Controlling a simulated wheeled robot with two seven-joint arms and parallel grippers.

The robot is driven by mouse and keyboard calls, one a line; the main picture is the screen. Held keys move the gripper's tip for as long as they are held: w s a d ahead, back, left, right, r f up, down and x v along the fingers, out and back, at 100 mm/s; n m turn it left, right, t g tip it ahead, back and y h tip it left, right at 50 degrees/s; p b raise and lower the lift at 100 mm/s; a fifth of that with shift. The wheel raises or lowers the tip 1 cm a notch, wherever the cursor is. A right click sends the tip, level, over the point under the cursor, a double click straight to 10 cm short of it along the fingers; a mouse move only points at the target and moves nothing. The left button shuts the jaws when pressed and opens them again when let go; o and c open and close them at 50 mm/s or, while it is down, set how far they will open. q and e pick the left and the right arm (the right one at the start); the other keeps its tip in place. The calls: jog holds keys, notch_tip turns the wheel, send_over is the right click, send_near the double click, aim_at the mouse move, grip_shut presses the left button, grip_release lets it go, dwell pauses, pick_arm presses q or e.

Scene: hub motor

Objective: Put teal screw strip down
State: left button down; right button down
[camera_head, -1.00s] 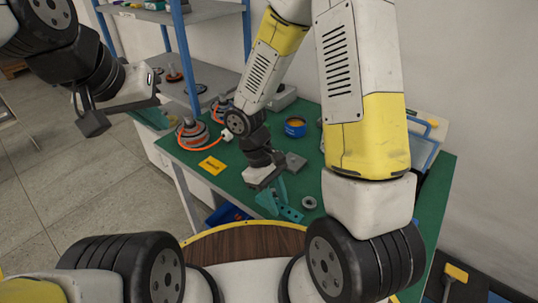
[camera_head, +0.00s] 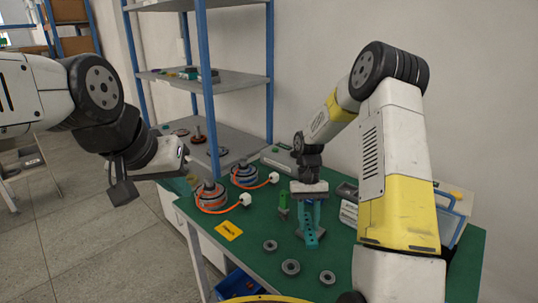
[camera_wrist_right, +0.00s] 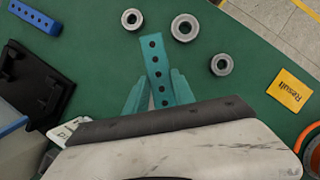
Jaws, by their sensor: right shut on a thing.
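The teal screw strip (camera_head: 309,238), a bar with a row of dark holes, is in my right gripper (camera_head: 310,212) above the green table. In the right wrist view the strip (camera_wrist_right: 154,58) extends out between the two teal fingers (camera_wrist_right: 158,98), which are shut on it. Its lower end is close to the table top; I cannot tell whether it touches. My left gripper (camera_head: 185,178) is at the table's left edge, near the orange-ringed motor, with its fingers too unclear to judge.
Several grey rings (camera_head: 291,267) lie in front of the strip. Two motors (camera_head: 210,194) (camera_head: 244,175) with orange cables and a yellow label (camera_head: 229,230) are to the left. A blue strip (camera_wrist_right: 35,16) lies by a black holder (camera_wrist_right: 35,85). A shelf (camera_head: 203,75) stands behind.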

jog(key=s+a+n, duration=0.1)
jog(key=s+a, duration=0.1)
jog(key=s, duration=0.1)
jog(key=s+a+n+h, duration=0.1)
jog(key=s+n, duration=0.1)
jog(key=s, duration=0.1)
jog(key=s+a+n+h, duration=0.1)
jog(key=s+a, duration=0.1)
jog(key=s, duration=0.1)
jog(key=shift+s+a+f+n, duration=0.2)
jog(key=shift+s+a+n, duration=0.1)
jog(key=shift+n, duration=0.1)
jog(key=s+n, duration=0.1)
jog(key=s, duration=0.1)
jog(key=s+a+n, duration=0.1)
jog(key=s, duration=0.2)
jog(key=s+n+t+h, duration=0.1)
jog(key=s, duration=0.2)
jog(key=shift+s+a+f+n, duration=0.1)
jog(key=shift+a+n, duration=0.15)
jog(key=shift+n, duration=0.15)
send_over(302, 254)
jog(key=w+a, duration=0.1)
jog(key=shift+w+f, duration=0.1)
jog(key=shift+f, duration=2.45)
jog(key=shift+f, duration=0.1)
jog(key=c, duration=1.1)
grip_release()
jog(key=shift+o, duration=0.2)
